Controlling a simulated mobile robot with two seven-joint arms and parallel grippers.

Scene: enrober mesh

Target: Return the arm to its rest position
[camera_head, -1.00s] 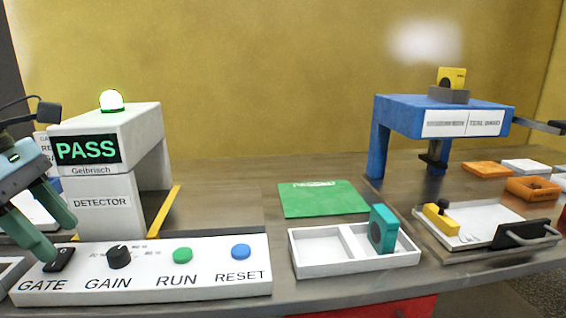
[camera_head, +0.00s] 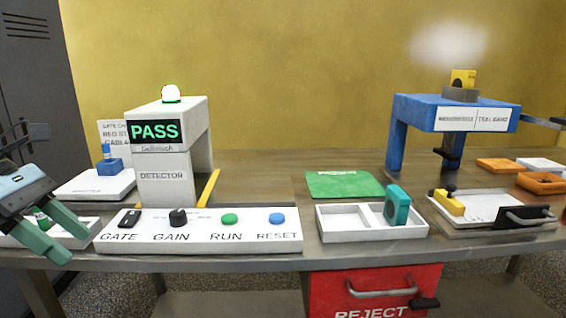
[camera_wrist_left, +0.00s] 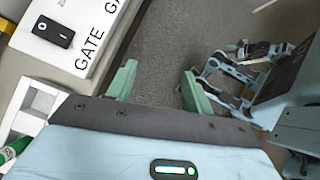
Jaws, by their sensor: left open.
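My left gripper (camera_head: 76,246) is at the lower left of the head view, open, in front of the table's front edge. In the left wrist view its two green fingers (camera_wrist_left: 157,72) stand apart with only floor seen between them. It is left of the white control panel (camera_head: 200,243) and apart from it. My right arm (camera_wrist_left: 235,85) seems to show at the right of the left wrist view; its jaw state is unclear. The head view does not show the right gripper.
The detector (camera_head: 165,185) reads PASS under a lit lamp. A white tray (camera_head: 82,240) with a green-ended item lies behind my left gripper. A two-part white tray (camera_head: 345,222) holds a teal block (camera_head: 397,206). A red REJECT drawer (camera_head: 350,292) is below the table.

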